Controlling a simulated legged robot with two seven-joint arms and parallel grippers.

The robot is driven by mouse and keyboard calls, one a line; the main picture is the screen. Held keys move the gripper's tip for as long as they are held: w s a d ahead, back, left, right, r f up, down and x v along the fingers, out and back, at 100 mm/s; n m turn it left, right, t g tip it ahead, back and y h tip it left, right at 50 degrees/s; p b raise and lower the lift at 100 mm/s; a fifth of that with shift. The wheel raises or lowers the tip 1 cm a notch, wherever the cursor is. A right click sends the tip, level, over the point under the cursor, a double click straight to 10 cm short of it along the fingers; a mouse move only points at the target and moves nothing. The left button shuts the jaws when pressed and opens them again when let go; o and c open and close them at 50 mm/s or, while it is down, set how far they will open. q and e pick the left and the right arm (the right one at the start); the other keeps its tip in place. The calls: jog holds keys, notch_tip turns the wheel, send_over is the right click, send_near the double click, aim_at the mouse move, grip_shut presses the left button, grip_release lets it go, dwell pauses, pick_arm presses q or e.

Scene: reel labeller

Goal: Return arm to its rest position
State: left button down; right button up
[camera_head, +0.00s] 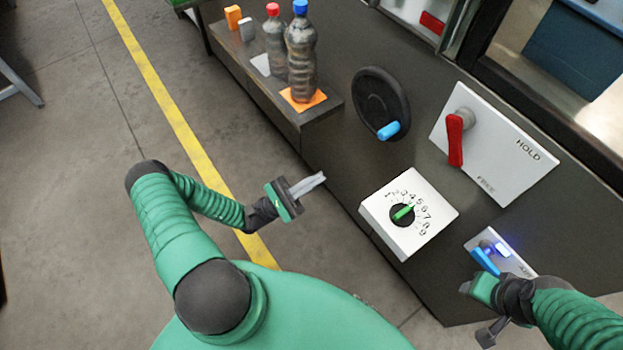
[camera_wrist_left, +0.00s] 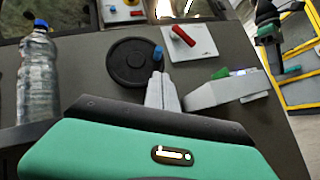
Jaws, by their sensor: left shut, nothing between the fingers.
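My left gripper (camera_head: 314,182) is shut and empty, held in the air left of the dial box, apart from the machine front. In the left wrist view its closed grey fingers (camera_wrist_left: 162,90) point toward the machine, with the black handwheel behind them. My right gripper (camera_head: 478,288) is at the lower right, close to the small panel with a blue lever (camera_head: 486,260) and a lit blue-white lamp. Its fingers do not show clearly, and I cannot tell whether it touches the lever.
The machine front carries a dial box (camera_head: 375,212) with a green pointer, a handwheel (camera_head: 378,90) with a blue knob, and a red lever (camera_head: 455,140) on a HOLD/FREE plate. Two bottles (camera_head: 301,55) stand on a ledge. Open floor with a yellow line (camera_head: 175,115) lies left.

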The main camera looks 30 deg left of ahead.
pick_arm(q)
jog(key=s+d+f+m+g+y, duration=0.3)
jog(key=s+d+m+g, duration=0.3)
jog(key=g, duration=0.6)
jog(key=s+d+f+m+g+y, duration=0.2)
jog(key=s+d+f+m+g, duration=0.15)
jog(key=s+m+g, duration=0.6)
jog(key=w+a+r+m+y, duration=0.35)
jog(key=w+a+y, duration=0.3)
jog(key=y, duration=0.45)
jog(key=w+d+r+m+t+y+p, duration=0.1)
jog(key=w+d+r+m+t, duration=0.1)
jog(key=w+r+t, duration=0.35)
notch_tip(320, 180, up, 25)
jog(key=p, duration=2.5)
jog(key=shift+s+a+g, duration=0.15)
jog(key=shift+a+g, duration=0.1)
jog(key=shift+g, duration=0.15)
